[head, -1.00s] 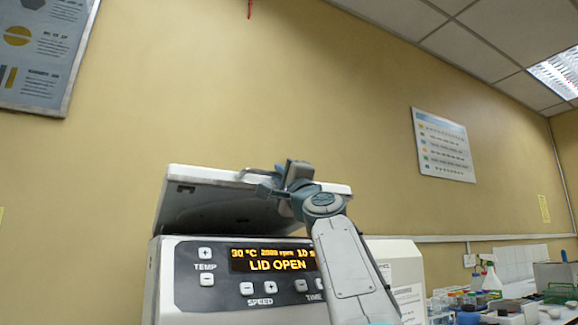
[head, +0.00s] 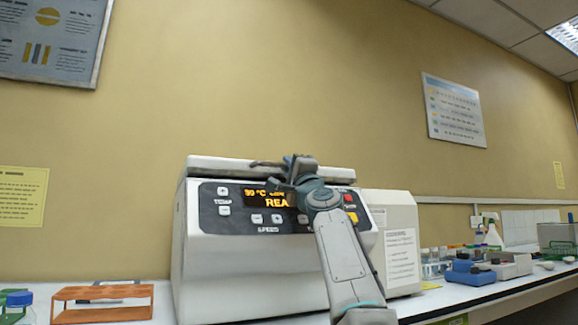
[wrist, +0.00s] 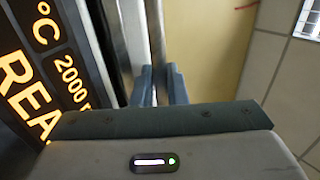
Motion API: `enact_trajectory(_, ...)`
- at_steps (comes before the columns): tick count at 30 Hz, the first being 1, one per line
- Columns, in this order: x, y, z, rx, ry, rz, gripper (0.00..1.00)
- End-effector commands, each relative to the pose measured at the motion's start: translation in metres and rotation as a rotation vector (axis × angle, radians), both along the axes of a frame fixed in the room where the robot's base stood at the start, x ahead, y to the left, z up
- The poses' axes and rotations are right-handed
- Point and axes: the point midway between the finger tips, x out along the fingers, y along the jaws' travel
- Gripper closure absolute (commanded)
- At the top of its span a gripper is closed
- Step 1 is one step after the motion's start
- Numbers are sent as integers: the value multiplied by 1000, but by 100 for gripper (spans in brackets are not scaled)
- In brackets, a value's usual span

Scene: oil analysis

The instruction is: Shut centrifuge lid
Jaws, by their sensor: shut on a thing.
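The centrifuge (head: 235,270) stands on the bench in the head view. Its pale lid (head: 222,167) lies level and low over the body, close to the top of the control panel. The display (head: 257,198) reads "REA", the rest hidden behind my arm. My gripper (head: 272,172) is at the lid's front edge. In the wrist view my gripper's fingertips (wrist: 160,85) are close together, shut on a narrow pale strip that looks like the lid edge. The wrist view also shows the display (wrist: 40,90) at the left. The exact contact is partly hidden.
An orange rack (head: 103,312) and a blue-capped bottle (head: 18,300) stand on the bench at left. A white box-shaped unit (head: 395,225) stands right of the centrifuge. Blue boxes (head: 468,275) and a spray bottle (head: 492,235) are farther right.

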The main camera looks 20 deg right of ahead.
Motion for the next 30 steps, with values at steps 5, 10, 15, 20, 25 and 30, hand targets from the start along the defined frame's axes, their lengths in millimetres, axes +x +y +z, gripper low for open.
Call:
enact_trajectory(5, 8, 0, -12, -4, 21, 5, 100)
enact_trajectory(10, 8, -1, -12, -3, 20, 4, 69)
enact_trajectory(15, 8, -1, -11, -2, 18, 3, 69)
enact_trajectory(20, 8, -1, -10, -1, 17, 2, 69)
enact_trajectory(25, 6, -5, -11, 1, 16, 0, 69)
enact_trajectory(30, 1, -12, -15, 7, 13, -4, 69)
